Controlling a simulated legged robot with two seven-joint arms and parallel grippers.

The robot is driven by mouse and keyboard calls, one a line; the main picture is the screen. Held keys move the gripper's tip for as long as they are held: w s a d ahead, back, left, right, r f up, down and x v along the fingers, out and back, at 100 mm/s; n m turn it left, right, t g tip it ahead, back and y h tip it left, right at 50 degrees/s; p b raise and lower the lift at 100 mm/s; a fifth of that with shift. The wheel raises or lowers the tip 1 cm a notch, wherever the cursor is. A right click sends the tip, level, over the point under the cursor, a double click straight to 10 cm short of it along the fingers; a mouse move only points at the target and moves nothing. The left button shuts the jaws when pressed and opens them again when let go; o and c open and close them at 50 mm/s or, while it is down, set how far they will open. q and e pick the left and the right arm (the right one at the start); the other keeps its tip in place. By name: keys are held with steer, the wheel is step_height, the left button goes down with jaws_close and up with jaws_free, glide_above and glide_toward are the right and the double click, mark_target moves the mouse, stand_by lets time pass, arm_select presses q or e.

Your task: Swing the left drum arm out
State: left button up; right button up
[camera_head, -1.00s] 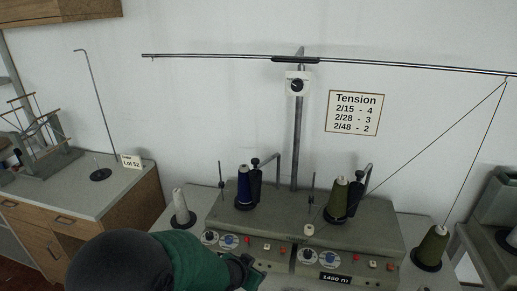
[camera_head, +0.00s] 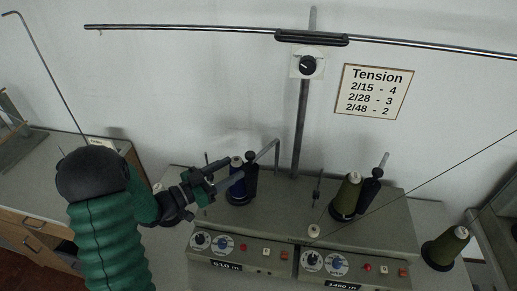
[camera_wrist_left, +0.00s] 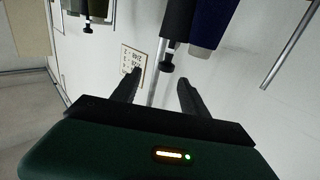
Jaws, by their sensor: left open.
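The left drum arm is a black upright piece (camera_head: 251,178) with a dark knob, beside the dark blue cone (camera_head: 237,194) on the left of the grey winding machine. My left gripper (camera_head: 234,170) comes in from the left. Its fingers are open and reach the top of the blue cone, close to the drum arm; I cannot tell whether they touch. In the left wrist view the open fingers (camera_wrist_left: 156,92) have nothing between them. A black post (camera_wrist_left: 177,20) and the blue cone (camera_wrist_left: 212,24) hang beyond them. My right gripper is not in view.
A bent grey rod (camera_head: 276,152) rises just right of the left drum arm. An olive cone (camera_head: 346,194) with a similar black arm (camera_head: 370,190) stands at the right unit. Another olive cone (camera_head: 446,246) sits farther right. A tension sign (camera_head: 373,92) hangs on the wall.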

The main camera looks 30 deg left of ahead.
mark_target(258, 158)
arm_select(q)
steer(key=x, duration=0.3)
steer(key=a+p+x, duration=0.1)
steer(key=x, duration=0.3)
steer(key=w+x, duration=0.1)
steer(key=x, duration=0.3)
steer(key=shift+a+f, duration=0.35)
steer(key=shift+a, duration=0.05)
steer(key=shift+w+d, duration=0.1)
steer(key=shift+d, duration=0.15)
steer(key=shift+w+d, duration=0.15)
steer(key=shift+d, duration=0.35)
steer(key=shift+c, duration=1.3)
steer(key=shift+a, duration=0.4)
steer(key=c, duration=0.7)
jaws_close()
steer(key=shift+d, duration=0.15)
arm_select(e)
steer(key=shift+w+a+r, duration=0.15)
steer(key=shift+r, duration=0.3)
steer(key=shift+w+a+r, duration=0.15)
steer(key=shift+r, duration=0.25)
